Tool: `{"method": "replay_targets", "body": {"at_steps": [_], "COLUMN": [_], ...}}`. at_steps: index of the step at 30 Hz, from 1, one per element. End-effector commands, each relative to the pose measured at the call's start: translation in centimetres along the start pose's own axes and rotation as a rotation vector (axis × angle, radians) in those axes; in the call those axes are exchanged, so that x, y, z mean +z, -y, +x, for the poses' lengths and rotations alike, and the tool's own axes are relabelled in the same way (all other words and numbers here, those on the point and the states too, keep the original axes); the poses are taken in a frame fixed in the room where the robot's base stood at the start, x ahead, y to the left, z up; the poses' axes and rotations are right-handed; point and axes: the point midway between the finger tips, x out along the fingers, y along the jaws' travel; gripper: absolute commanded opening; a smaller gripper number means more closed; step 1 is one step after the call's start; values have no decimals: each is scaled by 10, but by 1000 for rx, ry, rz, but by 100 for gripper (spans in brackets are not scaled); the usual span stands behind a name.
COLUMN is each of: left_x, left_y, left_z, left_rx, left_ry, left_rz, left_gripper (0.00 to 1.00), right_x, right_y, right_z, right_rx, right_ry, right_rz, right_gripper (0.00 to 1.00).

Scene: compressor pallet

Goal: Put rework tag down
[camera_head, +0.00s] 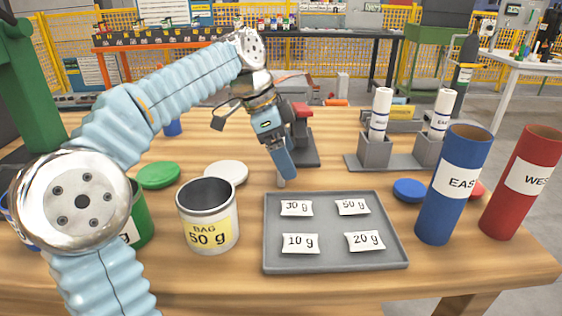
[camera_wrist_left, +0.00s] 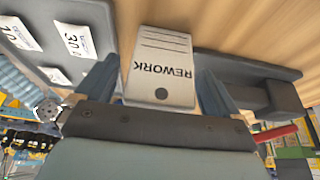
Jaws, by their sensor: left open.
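The white rework tag (camera_wrist_left: 158,65), printed REWORK with a dark round hole, shows in the left wrist view between the two fingers of my left gripper (camera_wrist_left: 157,70). The fingers are open, one on each side of the tag. I cannot tell whether the tag lies flat on the wood or touches a finger. In the head view my left gripper (camera_head: 282,178) points down at the wooden bench, just behind the grey tray (camera_head: 334,264). The tag is mostly hidden there by the gripper. My right gripper is not in view.
The tray holds several weight packets. A BAG 50 g can (camera_head: 207,236) and white lid (camera_head: 226,172) stand left. A red-handled grey device (camera_head: 303,142) is close behind the gripper. Blue (camera_head: 455,187) and red (camera_head: 522,183) tubes stand right. Wood is clear between lid and tray.

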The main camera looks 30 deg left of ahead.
Motion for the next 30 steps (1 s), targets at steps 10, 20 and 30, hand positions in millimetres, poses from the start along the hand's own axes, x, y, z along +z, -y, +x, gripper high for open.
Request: {"method": "replay_targets", "body": {"at_steps": [10, 20, 30], "left_x": [0, 0, -14], "left_y": [0, 0, 1], "left_z": [-1, -1, -34], "left_rx": [0, 0, -2], "left_ry": [0, 0, -2], "left_rz": [0, 0, 1], "left_gripper": [62, 36, 36], "right_x": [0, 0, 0], "right_y": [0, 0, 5], "right_z": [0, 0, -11], "right_rx": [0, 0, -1], "right_ry": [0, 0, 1], "right_rz": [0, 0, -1], "right_gripper": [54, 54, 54]}}
